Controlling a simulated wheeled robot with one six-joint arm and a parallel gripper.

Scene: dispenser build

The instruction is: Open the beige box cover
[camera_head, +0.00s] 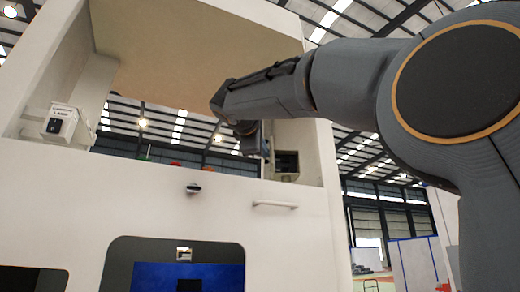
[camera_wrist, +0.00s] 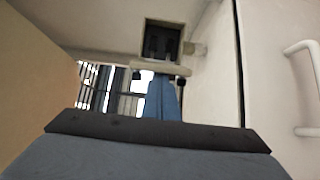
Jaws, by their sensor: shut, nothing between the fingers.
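A small beige box (camera_head: 287,177) sits at the right end of the white machine's upper recess, and its front shows a dark opening. In the wrist view the box (camera_wrist: 146,35) frames the dark square opening at the top centre. A pale flat piece, apparently the cover (camera_wrist: 160,67), lies below the opening and shows nearly edge-on. My gripper (camera_head: 265,150) is shut and empty, beside the box on its left. In the wrist view my gripper (camera_wrist: 160,84) points at the pale piece. I cannot tell whether they touch.
A white box with printed labels (camera_head: 60,123) is on the recess's left wall. A pale handle (camera_head: 275,205) and a dark knob (camera_head: 193,188) stick out of the white front. The handle also shows in the wrist view (camera_wrist: 303,88). Green and red round tops show at the recess edge.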

